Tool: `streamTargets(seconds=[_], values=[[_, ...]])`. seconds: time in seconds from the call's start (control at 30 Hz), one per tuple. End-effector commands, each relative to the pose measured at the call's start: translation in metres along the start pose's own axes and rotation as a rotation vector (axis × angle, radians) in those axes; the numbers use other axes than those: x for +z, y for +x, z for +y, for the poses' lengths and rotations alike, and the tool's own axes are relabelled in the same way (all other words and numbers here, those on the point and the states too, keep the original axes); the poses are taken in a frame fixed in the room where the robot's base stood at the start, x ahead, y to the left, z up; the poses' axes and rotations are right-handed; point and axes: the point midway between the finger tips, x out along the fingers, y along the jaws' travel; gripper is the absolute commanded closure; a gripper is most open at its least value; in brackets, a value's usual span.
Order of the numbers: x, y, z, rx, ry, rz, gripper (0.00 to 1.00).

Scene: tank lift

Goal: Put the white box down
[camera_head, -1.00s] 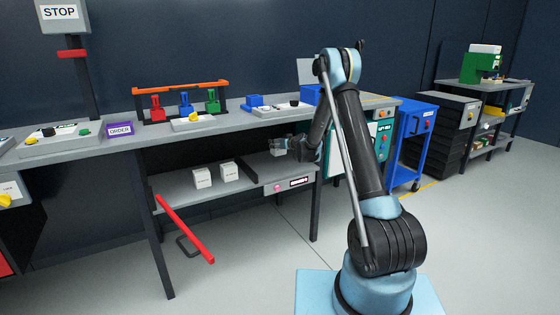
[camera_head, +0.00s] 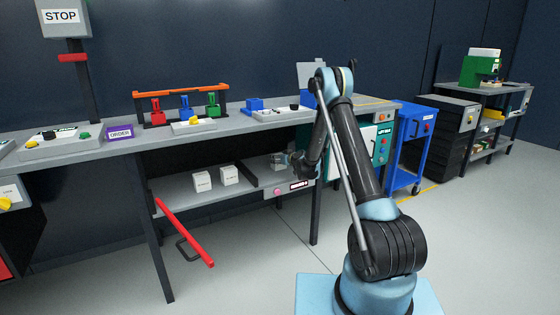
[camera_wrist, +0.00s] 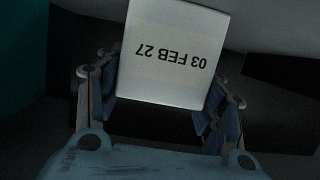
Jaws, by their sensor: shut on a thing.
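A white box (camera_wrist: 172,50) fills the upper middle of the wrist view, with a label reading "03 FEB 27" upside down. My gripper (camera_wrist: 160,105) is shut on it, with one finger on each side. In the head view, my gripper (camera_head: 284,160) is small, at the right end of the lower shelf (camera_head: 185,192) under the bench. The box's underside is hidden, so I cannot tell whether it touches a surface.
Two other white boxes (camera_head: 201,181) (camera_head: 230,175) stand on the lower shelf to the left. A dark divider (camera_head: 246,172) lies between them and my gripper. The bench top (camera_head: 230,125) is above. A red bar (camera_head: 186,231) slants below the shelf's left end.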

Motion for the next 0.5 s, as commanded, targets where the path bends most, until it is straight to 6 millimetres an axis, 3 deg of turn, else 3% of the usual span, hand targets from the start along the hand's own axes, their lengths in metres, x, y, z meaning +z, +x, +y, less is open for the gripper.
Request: streamTargets(seconds=[0.03,0.1,0.5], values=[[0.0007,0.0002,0.0002,0.000,0.000,0.000,0.33],[0.0005,0.0001,0.0002,0.000,0.000,0.000,0.18],[-0.0007,-0.0004,0.0008,0.001,0.000,0.000,0.18]])
